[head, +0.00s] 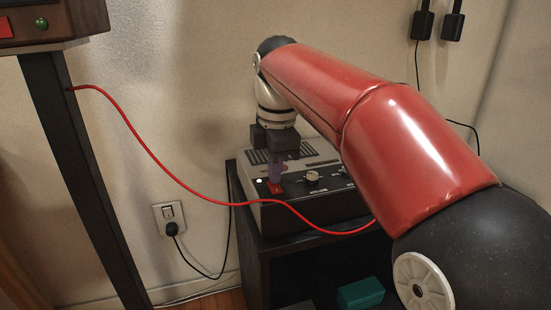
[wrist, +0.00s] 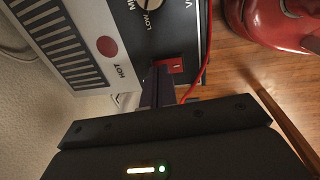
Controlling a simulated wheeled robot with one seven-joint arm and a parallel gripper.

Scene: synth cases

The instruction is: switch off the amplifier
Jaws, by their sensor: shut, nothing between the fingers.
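The amplifier (head: 316,204) is a grey box with a black front panel and a vented top. It sits on a dark stand, and its vents and labels also show in the wrist view (wrist: 108,46). A red rocker switch (head: 276,188) is at the left end of its panel; it also shows in the wrist view (wrist: 176,66). My gripper (head: 275,179) points down with shut, empty fingers right at the switch. In the wrist view the fingertips (wrist: 159,68) overlap the switch's edge; I cannot tell whether they touch it. A white light (head: 259,181) shows left of the switch.
A red cable (head: 160,170) runs from the left post across the amplifier's front. A wall outlet (head: 170,217) holds a black plug. The dark stand (head: 253,255) has a green box (head: 360,293) low inside. Another device (head: 38,25) with a green light stands upper left.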

